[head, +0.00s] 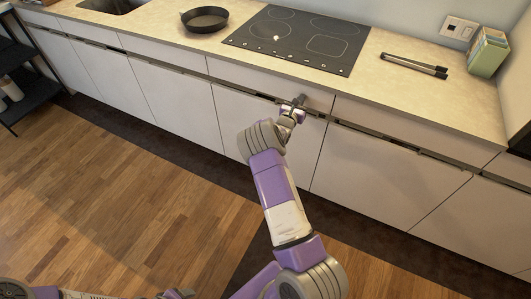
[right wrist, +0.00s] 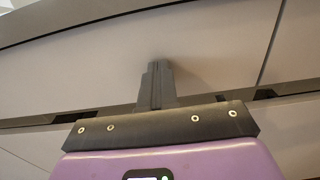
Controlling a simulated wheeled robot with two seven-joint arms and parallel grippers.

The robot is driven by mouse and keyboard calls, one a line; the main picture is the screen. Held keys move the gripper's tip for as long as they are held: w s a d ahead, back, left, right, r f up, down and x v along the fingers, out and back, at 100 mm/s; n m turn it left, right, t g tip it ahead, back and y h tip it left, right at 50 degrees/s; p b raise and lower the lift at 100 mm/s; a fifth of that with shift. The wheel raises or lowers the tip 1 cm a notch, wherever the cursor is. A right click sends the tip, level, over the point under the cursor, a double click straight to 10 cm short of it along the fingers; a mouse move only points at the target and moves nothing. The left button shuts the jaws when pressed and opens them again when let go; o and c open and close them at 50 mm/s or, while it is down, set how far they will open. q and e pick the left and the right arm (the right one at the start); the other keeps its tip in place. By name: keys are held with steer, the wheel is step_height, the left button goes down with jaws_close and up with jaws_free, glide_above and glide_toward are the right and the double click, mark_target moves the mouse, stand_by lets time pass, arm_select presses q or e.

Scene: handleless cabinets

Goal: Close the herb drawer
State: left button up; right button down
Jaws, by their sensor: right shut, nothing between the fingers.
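My right gripper (head: 299,100) is shut and empty, with its fingertips at the drawer front (head: 268,84) below the cooktop. In the right wrist view its fingers (right wrist: 158,68) are together and point at a pale drawer front (right wrist: 222,55). The tips look against or very close to this front; I cannot tell whether they touch. The front looks nearly flush with its neighbours. No label shows which drawer is the herb drawer, and no drawer inside is visible. My left gripper is not in view.
The counter (head: 440,97) holds a black pan (head: 205,19), a cooktop (head: 300,38), tongs (head: 414,65) and a green box (head: 488,52). Closed-looking cabinet doors (head: 385,175) lie below the drawers. A dark shelf (head: 22,75) stands at left. The wooden floor (head: 120,190) is clear.

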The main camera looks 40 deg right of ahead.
steer(key=p+v, duration=0.4)
steer(key=v, duration=1)
steer(key=shift+p, duration=0.35)
